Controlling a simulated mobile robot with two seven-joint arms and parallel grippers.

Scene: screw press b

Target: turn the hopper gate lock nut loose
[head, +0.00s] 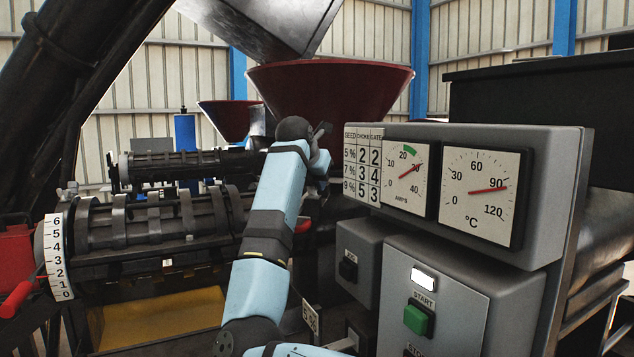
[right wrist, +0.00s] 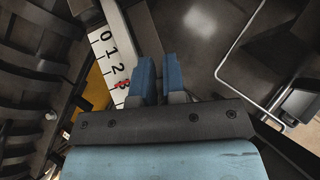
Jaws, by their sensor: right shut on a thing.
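My right gripper (head: 322,133) is at the foot of the dark red hopper (head: 330,88), left of the gauge panel, in the head view. In the right wrist view its two blue fingers (right wrist: 158,72) stand close together with a narrow gap. It is shut on a small part, which I take as the hopper gate lock nut; the fingers hide it. A white scale plate (right wrist: 108,44) with 0, 1, 2 and a red mark (right wrist: 122,84) lies just left of the fingers. My left gripper is not in view.
The grey gauge panel (head: 556,160) stands right of my arm, above a cabinet with a green START button (head: 417,320). The ribbed press barrel (head: 150,222), a numbered scale (head: 58,258) and a red handle (head: 18,298) are at left. A yellow tray (head: 165,318) lies below.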

